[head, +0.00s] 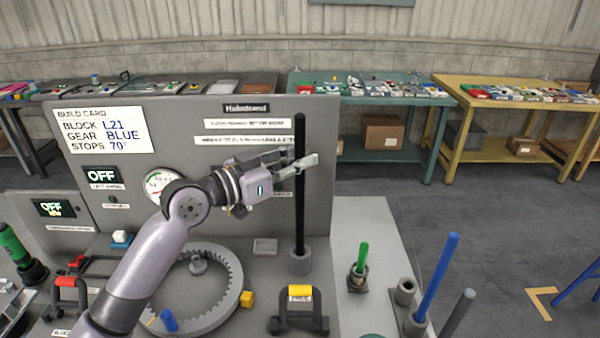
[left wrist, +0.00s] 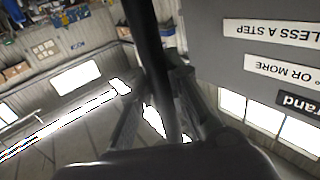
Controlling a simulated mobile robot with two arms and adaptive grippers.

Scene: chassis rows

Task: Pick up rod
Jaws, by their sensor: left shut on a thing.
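A long black rod (head: 299,215) stands upright, its lower end in or at the mouth of a grey socket (head: 300,263) on the bench. My left gripper (head: 304,165) reaches in from the left and is shut on the rod above its middle. In the left wrist view the dark rod (left wrist: 148,45) runs between the two fingers (left wrist: 172,110). A blue rod (head: 438,272), a green-handled piece (head: 362,257) and a grey rod (head: 458,313) stand at the right. My right gripper is not in view.
A grey panel (head: 230,112) with a build card (head: 104,131) and gauge stands close behind the rod. A ring gear (head: 232,268) and a yellow-topped handle (head: 300,292) are on the bench nearby. The grey bench top (head: 360,215) right of the socket is mostly clear.

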